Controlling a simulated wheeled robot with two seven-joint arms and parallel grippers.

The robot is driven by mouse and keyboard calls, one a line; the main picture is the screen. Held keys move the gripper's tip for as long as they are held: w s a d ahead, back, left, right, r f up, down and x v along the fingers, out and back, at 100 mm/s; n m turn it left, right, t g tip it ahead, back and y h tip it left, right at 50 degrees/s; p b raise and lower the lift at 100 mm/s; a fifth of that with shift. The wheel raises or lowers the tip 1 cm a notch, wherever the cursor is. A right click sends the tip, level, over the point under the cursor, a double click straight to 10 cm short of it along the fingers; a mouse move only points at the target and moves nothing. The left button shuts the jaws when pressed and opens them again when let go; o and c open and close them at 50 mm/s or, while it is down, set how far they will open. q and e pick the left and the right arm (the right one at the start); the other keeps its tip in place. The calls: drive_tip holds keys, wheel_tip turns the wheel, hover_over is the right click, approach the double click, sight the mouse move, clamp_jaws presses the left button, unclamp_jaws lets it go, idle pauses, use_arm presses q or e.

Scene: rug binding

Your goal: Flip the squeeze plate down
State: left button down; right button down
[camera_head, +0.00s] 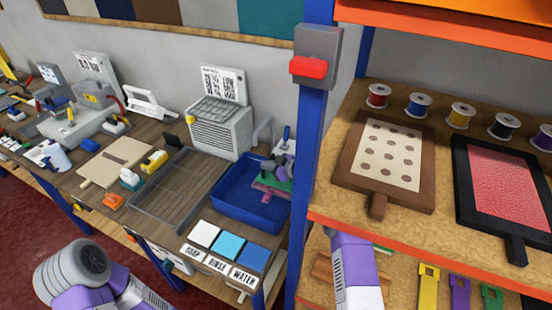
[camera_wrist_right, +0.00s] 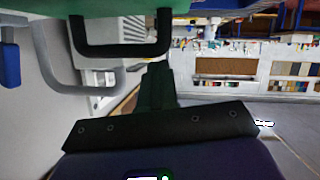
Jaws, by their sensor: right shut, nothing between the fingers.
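In the head view, a blue tub (camera_head: 232,207) stands on the bench. A green plate (camera_head: 281,183) shows at the tub's right side, partly hidden by the blue post. My right gripper (camera_head: 279,167) reaches in there from behind the post, and its details are small. In the right wrist view, the green plate (camera_wrist_right: 35,7) lies along the top edge, with a black loop handle (camera_wrist_right: 121,50) below it. My dark right gripper (camera_wrist_right: 157,72) is shut and empty, its tip close to the handle. I cannot tell whether they touch. My left gripper is out of view.
The blue post (camera_head: 309,120) and wooden shelf (camera_head: 325,205) stand close to my right arm. A grey bent tube (camera_wrist_right: 55,75) is left of the gripper in the wrist view. A wire tray (camera_head: 175,190) and labelled tiles (camera_head: 228,246) are beside the tub.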

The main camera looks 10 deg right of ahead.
drive_tip(key=shift+f, duration=0.35)
